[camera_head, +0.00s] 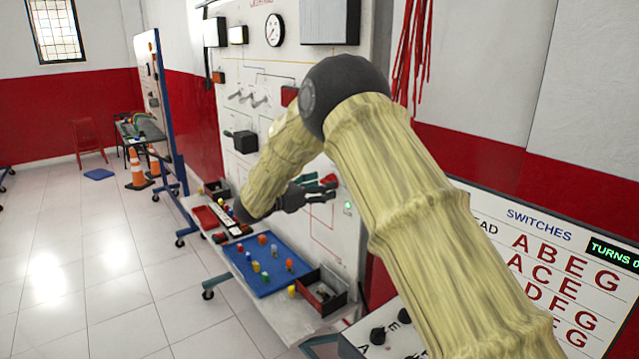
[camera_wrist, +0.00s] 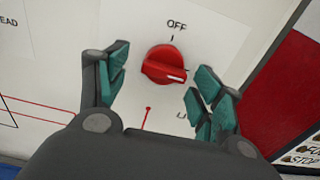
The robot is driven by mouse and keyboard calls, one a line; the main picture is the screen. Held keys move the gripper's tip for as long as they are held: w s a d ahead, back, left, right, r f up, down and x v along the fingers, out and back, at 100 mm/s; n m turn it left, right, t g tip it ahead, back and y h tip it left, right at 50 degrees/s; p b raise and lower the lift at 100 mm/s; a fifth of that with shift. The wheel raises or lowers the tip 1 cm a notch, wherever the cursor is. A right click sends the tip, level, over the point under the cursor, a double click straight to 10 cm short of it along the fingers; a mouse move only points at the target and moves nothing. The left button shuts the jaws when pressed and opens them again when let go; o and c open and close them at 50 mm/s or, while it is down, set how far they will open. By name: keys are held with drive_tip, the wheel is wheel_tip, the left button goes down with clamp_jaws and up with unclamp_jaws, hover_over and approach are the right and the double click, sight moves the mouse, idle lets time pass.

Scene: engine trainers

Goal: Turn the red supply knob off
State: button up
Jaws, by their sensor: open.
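The red supply knob (camera_wrist: 163,66) is on the white panel (camera_wrist: 225,30) in the wrist view. Its raised grip runs roughly left to right, with a white mark at the right end. A label "OFF" with a short tick is printed above it; another label below right is partly hidden. My gripper (camera_wrist: 160,72) is open, with one teal-padded finger left of the knob and the other right of it. Whether the pads touch the knob I cannot tell. In the head view my gripper (camera_head: 322,188) is at the panel, beside the red knob (camera_head: 329,179).
Below the gripper, a blue tray (camera_head: 265,282) with several small coloured pieces and a black-red bin (camera_head: 320,291) stand on the panel's shelf. Red cords (camera_head: 411,50) hang at the upper right. A sign with switch letters (camera_head: 560,265) stands at right.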

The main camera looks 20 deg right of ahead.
drive_tip(key=shift+d, duration=0.65)
drive_tip(key=shift+s+r, duration=0.15)
drive_tip(key=shift+r, duration=0.1)
drive_tip(key=c, duration=0.5)
drive_tip(key=shift+f, duration=0.15)
drive_tip(key=c, duration=0.5)
drive_tip(key=shift+a, duration=0.15)
drive_tip(key=n+b, duration=0.2)
drive_tip(key=b, duration=0.1)
drive_tip(key=shift+f+n+b, duration=0.25)
drive_tip(key=shift+n+b, duration=0.05)
drive_tip(key=n+b, duration=0.2)
drive_tip(key=n, duration=0.1)
drive_tip(key=n+b, duration=0.1)
drive_tip(key=shift+d+r+n, duration=0.1)
drive_tip(key=shift+d+n, duration=0.15)
drive_tip(key=shift+n, duration=0.05)
drive_tip(key=n, duration=0.1)
drive_tip(key=n+b, duration=0.1)
drive_tip(key=n, duration=0.3)
drive_tip(key=shift+r, duration=0.25)
drive_tip(key=shift+c, duration=0.3)
drive_tip(key=n, duration=0.4)
drive_tip(key=shift+o, duration=0.2)
drive_tip(key=shift+n, duration=0.8)
drive_tip(key=shift+f+p, duration=0.1)
drive_tip(key=shift+p, duration=0.2)
